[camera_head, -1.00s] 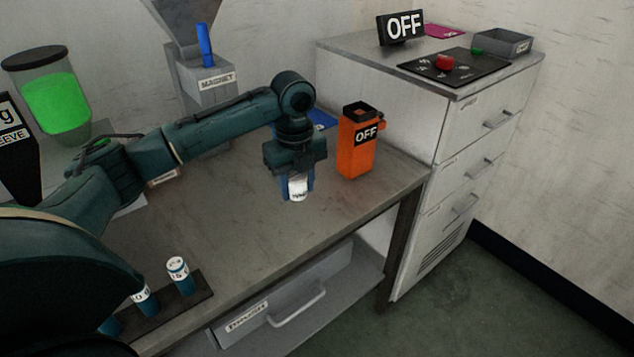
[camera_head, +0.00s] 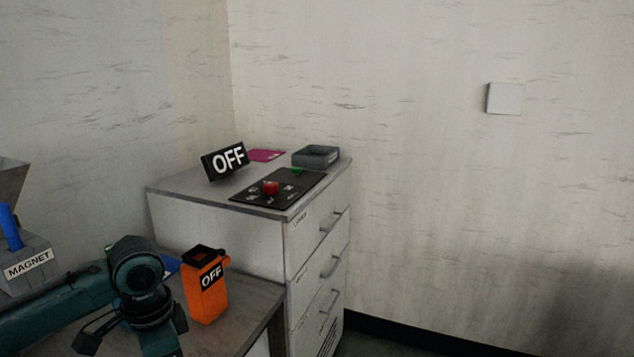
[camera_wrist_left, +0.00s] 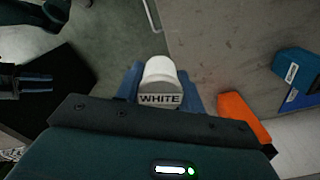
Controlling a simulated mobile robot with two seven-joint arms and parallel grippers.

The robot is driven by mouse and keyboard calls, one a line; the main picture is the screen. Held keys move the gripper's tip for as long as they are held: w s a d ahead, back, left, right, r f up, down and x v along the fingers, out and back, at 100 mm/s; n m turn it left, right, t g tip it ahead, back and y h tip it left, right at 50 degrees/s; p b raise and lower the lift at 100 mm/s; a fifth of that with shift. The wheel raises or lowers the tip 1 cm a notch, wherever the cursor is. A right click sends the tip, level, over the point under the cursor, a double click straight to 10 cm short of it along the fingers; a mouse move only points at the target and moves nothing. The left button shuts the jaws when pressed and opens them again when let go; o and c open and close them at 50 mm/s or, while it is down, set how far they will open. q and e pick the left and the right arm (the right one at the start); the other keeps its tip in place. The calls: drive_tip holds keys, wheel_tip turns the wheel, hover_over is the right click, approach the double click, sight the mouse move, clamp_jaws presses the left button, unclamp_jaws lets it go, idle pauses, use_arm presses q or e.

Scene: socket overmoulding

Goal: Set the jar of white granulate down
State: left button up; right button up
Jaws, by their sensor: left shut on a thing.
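The jar of white granulate (camera_wrist_left: 160,85), with a white lid and a "WHITE" label, shows in the left wrist view. The blue fingers of my left gripper (camera_wrist_left: 160,92) are shut on it, one on each side. It appears near the bench edge in that view; its height above the bench (camera_wrist_left: 225,45) I cannot tell. In the head view my left wrist shows at the bottom left, but the fingers and jar are below the frame. My right gripper (camera_wrist_left: 42,86) shows at the left of the wrist view, fingers apart and empty.
An orange "OFF" box (camera_head: 207,290) stands on the bench beside my left wrist, and close by in the wrist view (camera_wrist_left: 243,115). A blue object (camera_wrist_left: 298,70) lies beyond it. A drawer cabinet (camera_head: 215,225) carries a control panel (camera_head: 275,188), an "OFF" sign (camera_head: 225,161) and a grey tray (camera_head: 316,157).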

use_arm(q)
drive_tip(key=s+d+r+n+p, duration=0.2)
drive_tip(key=s+d+n, duration=0.2)
drive_tip(key=n, duration=0.6)
drive_tip(key=shift+s+d+r+n, duration=0.2)
drive_tip(key=shift+s+n, duration=0.1)
drive_tip(key=shift+s, duration=0.4)
drive_tip(key=shift+w+a, duration=0.1)
drive_tip(key=shift+a, duration=0.1)
